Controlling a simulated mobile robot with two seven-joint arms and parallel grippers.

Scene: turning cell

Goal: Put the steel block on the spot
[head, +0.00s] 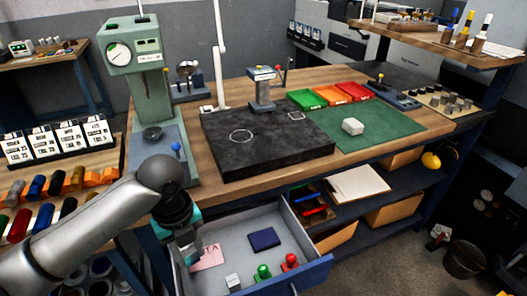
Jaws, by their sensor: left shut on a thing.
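My left gripper (190,254) points down into the left side of the open drawer (306,272). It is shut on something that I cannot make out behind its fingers. A small pale grey block (233,282), perhaps steel, is in the drawer, apart from the gripper. A whitish block (352,127) sits on the green mat (385,128). I cannot tell for sure which is the steel block. My right gripper is not in view.
The drawer also holds a pink paper (207,257), a dark blue case (264,239), and green (263,272) and red (290,262) items. A gauge stand (150,85) and a post with a small head (262,88) rise from the bench. The plate's front half is clear.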

